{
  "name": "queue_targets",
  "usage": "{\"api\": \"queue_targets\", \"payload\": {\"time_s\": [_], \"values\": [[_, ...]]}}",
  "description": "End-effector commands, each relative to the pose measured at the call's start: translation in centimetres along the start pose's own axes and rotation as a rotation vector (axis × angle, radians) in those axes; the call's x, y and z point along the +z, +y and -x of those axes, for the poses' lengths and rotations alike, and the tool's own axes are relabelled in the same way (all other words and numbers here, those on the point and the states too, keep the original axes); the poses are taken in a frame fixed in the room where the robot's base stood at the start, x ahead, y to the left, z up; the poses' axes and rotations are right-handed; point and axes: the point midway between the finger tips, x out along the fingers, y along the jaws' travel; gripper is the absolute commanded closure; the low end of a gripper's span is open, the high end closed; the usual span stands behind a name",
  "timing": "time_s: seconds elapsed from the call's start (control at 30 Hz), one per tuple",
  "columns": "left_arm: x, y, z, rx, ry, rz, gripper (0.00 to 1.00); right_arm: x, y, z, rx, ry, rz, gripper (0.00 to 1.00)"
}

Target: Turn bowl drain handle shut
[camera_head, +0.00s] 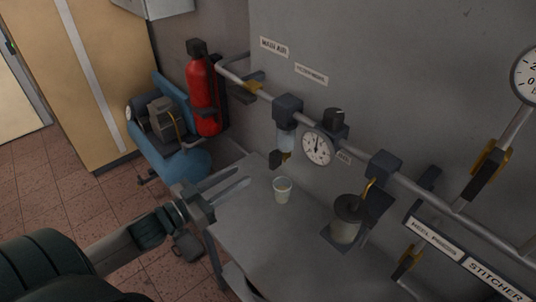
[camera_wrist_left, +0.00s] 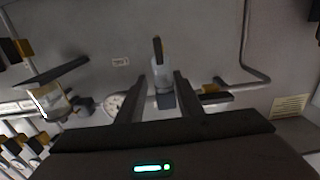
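The clear filter bowl (camera_head: 286,138) hangs under a dark block on the wall pipe. Its drain handle (camera_head: 275,159), dark with a brass-coloured part, is below the bowl. In the left wrist view the picture is upside down; the bowl (camera_wrist_left: 162,76) shows between my fingers, with the drain handle (camera_wrist_left: 157,48) beyond it. My left gripper (camera_head: 247,177) is open and empty, left of and a little lower than the handle, apart from it. Its two fingers (camera_wrist_left: 159,74) also show apart in the wrist view. My right gripper is not in view.
A small cup (camera_head: 282,190) stands on the grey bench (camera_head: 255,230) below the bowl. A round gauge (camera_head: 317,147) and dark knob (camera_head: 335,118) are right of the bowl. A dark-lidded pot (camera_head: 345,222) stands further right. A red cylinder (camera_head: 203,95) and blue compressor (camera_head: 165,145) are left.

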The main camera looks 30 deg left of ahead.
Motion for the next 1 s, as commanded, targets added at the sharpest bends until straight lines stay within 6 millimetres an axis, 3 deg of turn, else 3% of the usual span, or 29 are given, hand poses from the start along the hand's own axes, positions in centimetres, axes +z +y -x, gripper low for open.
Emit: {"api": "queue_targets", "payload": {"time_s": [0.7,1.0], "values": [[-0.3,0.0,-9.0,-0.001,0.001,0.000,0.67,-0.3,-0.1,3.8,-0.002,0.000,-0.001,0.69],[-0.1,-0.1,-11.5,-0.002,0.000,0.000,0.67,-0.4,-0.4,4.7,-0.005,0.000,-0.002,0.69]]}}
